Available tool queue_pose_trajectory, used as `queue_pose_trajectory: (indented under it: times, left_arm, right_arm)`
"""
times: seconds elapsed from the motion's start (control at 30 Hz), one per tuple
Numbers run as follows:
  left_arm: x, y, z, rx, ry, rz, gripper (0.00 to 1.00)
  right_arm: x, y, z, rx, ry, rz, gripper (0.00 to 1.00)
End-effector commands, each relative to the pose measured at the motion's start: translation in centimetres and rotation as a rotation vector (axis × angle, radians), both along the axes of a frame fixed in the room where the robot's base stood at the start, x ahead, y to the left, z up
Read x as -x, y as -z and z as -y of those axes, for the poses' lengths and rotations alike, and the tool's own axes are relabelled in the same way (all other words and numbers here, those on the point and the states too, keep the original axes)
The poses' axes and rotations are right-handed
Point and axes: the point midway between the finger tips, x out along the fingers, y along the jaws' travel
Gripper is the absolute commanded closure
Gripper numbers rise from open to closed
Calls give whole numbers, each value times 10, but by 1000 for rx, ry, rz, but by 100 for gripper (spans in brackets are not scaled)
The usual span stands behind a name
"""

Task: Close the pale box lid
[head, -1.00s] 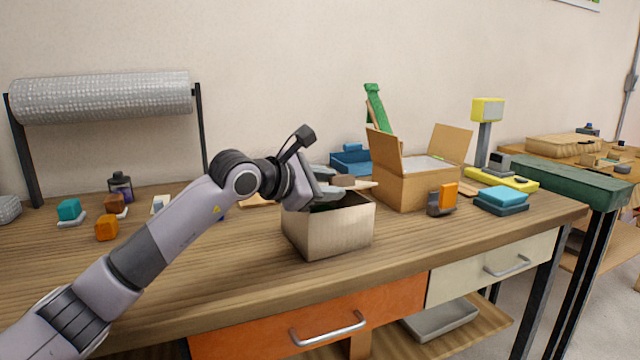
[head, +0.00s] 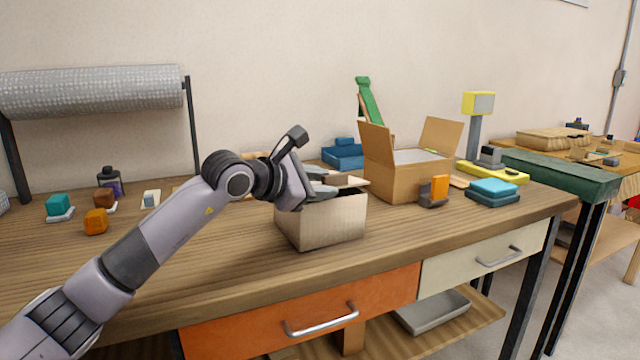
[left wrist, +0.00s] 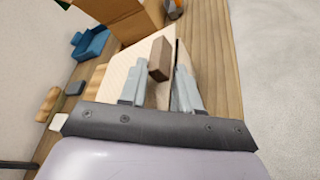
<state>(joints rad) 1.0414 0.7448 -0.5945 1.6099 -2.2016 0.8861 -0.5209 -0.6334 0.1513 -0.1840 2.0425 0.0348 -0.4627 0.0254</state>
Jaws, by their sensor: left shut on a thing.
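The pale box (head: 328,222) stands near the front of the wooden bench in the head view. Its pale lid (head: 358,183) lies just above the rim, slightly tilted, with a narrow dark gap below it. A brown block-shaped handle (head: 338,180) sits on the lid. My left gripper (head: 322,182) is shut on this handle over the box. In the left wrist view, the handle (left wrist: 159,60) stands between the fingertips (left wrist: 163,72), with the lid (left wrist: 127,70) beneath. The fingers hide part of the lid and the rim. My right gripper is not in view.
An open cardboard box (head: 405,182) stands behind right, with an orange item (head: 440,187) beside it. A blue tray (head: 343,158) is behind. Small teal (head: 58,205) and orange (head: 96,221) blocks lie at left. The bench front is clear.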

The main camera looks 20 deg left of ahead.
Motion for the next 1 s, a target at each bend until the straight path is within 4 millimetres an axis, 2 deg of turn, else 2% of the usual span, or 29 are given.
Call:
queue_pose_trajectory:
  times: [0.03,0.07,0.1,0.47,0.8,1.0]
  left_arm:
    - [0,4,1,-5,2,-8,100]
    - [0,4,1,-5,2,-8,61]
    - [0,4,1,-5,2,-8,51]
    - [6,1,-2,-6,0,-5,51]
    - [47,-14,-19,-6,0,-1,51]
    - [62,-19,-24,-3,1,-3,51]
  right_arm:
    - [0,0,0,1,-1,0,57]
    - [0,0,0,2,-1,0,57]
    - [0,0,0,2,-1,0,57]
    - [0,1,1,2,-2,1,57]
    - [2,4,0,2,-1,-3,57]
    - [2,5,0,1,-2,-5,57]
